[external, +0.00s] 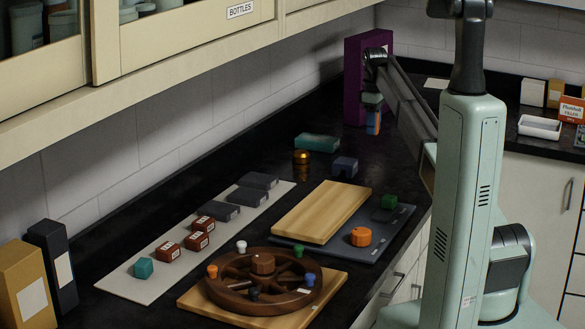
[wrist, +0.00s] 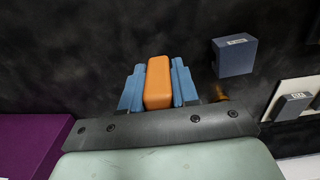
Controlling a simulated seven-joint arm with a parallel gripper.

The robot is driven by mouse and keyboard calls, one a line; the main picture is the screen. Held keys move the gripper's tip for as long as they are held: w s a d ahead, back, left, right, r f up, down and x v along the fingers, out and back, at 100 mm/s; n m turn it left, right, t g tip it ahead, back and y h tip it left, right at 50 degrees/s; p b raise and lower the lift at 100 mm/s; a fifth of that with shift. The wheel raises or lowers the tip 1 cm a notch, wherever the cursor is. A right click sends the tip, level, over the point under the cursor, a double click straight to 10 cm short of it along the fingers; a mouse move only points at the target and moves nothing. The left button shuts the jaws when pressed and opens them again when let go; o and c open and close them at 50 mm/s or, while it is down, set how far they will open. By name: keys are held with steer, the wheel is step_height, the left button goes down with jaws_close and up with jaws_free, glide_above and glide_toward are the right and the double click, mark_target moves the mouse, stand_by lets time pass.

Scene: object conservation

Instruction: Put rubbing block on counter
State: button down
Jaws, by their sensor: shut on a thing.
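An orange block with rounded edges (wrist: 158,72), seemingly the rubbing block, is between the blue fingers of my gripper (wrist: 159,88) in the wrist view. My gripper is shut on it from both sides. In the external view my gripper (external: 373,122) points down in front of the purple box, with a sliver of orange between its fingers. I cannot tell whether the block touches the black counter (external: 395,185). The counter also fills much of the wrist view (wrist: 60,60).
A purple box (external: 355,60) stands right behind my gripper. A dark blue block (external: 345,167), a teal block (external: 317,142) and an amber jar (external: 301,162) are nearby. A wooden board (external: 322,212), a pale strip (external: 150,285) and a wheel (external: 225,290) lie in front.

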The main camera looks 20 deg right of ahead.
mark_target(372, 162)
steer(key=shift+f, duration=4.35)
steer(key=shift+f, duration=0.1)
steer(key=c, duration=0.8)
jaws_free()
steer(key=shift+c, duration=0.2)
step_height(372, 162, up, 12)
steer(key=shift+r, duration=0.15)
